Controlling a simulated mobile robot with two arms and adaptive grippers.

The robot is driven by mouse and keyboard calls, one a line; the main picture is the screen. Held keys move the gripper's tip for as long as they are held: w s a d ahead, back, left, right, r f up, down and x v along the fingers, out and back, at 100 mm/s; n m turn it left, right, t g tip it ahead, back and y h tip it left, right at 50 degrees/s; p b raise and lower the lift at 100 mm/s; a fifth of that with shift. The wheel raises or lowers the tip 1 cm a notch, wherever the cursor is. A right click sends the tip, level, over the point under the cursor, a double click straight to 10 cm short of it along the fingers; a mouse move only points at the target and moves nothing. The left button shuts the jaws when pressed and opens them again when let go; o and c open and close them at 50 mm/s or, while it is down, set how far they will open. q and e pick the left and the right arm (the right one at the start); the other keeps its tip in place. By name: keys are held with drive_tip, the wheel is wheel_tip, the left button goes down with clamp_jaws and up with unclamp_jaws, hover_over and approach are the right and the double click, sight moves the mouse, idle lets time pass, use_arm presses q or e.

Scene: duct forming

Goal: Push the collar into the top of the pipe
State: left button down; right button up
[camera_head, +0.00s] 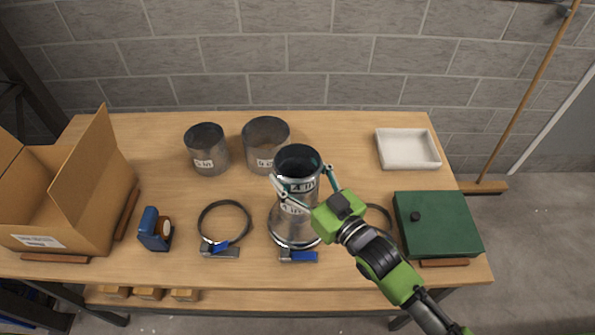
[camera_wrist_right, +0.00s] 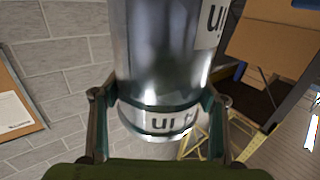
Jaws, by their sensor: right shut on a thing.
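The collar (camera_head: 300,186) is a short metal ring with a "4 in" label and a dark open top. My right gripper (camera_head: 301,176) is shut on it, one finger on each side. The metal pipe (camera_head: 294,214) stands upright directly below, with its own label. In the right wrist view, the collar (camera_wrist_right: 158,122) sits between the fingers of the right gripper (camera_wrist_right: 158,100), in line with the pipe (camera_wrist_right: 160,50). The pictures do not show how deep the collar sits in the pipe. My left gripper is not in view.
Two short ducts (camera_head: 207,150) (camera_head: 265,144) stand behind on the wooden table (camera_head: 345,130). A ring clamp (camera_head: 225,218) and a blue tape dispenser (camera_head: 154,230) lie left. A cardboard box (camera_head: 75,190) stands far left. A white tray (camera_head: 408,149) and green case (camera_head: 437,224) are right.

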drive_tip(key=shift+s+f, duration=0.15)
drive_tip(key=shift+f, duration=0.45)
drive_tip(key=o, duration=1.2)
drive_tip(key=shift+o, duration=0.2)
drive_tip(key=shift+w+r, duration=0.1)
drive_tip(key=shift+w, duration=0.1)
drive_tip(key=v, duration=1.2)
